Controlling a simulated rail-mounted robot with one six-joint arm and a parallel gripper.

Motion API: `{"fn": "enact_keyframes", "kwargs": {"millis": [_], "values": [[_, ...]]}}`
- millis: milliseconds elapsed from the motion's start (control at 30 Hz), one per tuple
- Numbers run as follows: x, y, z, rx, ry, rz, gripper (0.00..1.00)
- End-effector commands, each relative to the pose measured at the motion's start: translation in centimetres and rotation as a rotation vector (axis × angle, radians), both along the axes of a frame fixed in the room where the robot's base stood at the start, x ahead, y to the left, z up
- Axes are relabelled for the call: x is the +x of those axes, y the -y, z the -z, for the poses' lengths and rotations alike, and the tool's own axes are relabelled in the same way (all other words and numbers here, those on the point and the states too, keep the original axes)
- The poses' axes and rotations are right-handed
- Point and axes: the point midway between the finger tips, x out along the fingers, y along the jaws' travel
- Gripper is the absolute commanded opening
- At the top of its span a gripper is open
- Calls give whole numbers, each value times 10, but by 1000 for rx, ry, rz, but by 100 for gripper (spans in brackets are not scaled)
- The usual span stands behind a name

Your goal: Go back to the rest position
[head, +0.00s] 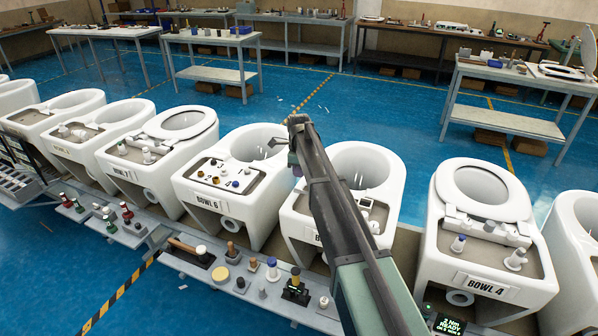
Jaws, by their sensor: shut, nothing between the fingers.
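My gripper (291,157) is at the end of my arm, which reaches up from the bottom of the head view. It hangs in the air over the gap between the bowl marked BOWL 6 (205,205) and the bowl to its right (300,228). It looks small and dark, and its fingers are shut with nothing held. My arm covers part of the right-hand bowl and most of its label.
A row of white toilet bowls runs across the view, including BOWL 7 (128,175) and BOWL 4 (462,265). A grey shelf (255,300) with several tools and small parts runs in front. Workbenches (215,75) stand behind, across open blue floor (400,120).

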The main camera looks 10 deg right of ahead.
Motion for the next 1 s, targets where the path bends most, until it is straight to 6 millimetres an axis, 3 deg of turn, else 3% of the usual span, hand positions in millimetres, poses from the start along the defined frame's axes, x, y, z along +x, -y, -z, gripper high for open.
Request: {"fn": "enact_keyframes", "kwargs": {"millis": [33,100,300,533,667,767,867,900,1000], "values": [[0,0,-25,0,0,0,0],[0,0,-45,0,0,0,0],[0,0,-83,0,0,0,0],[0,0,-82,0,0,-30,0],[-4,0,-82,0,0,-301,0],[-53,0,-80,0,0,-718,0],[-139,0,-66,1,-1,-1218,0],[-180,0,-58,0,-1,-1418,0],[-275,1,-39,0,-1,-1826,0]]}}
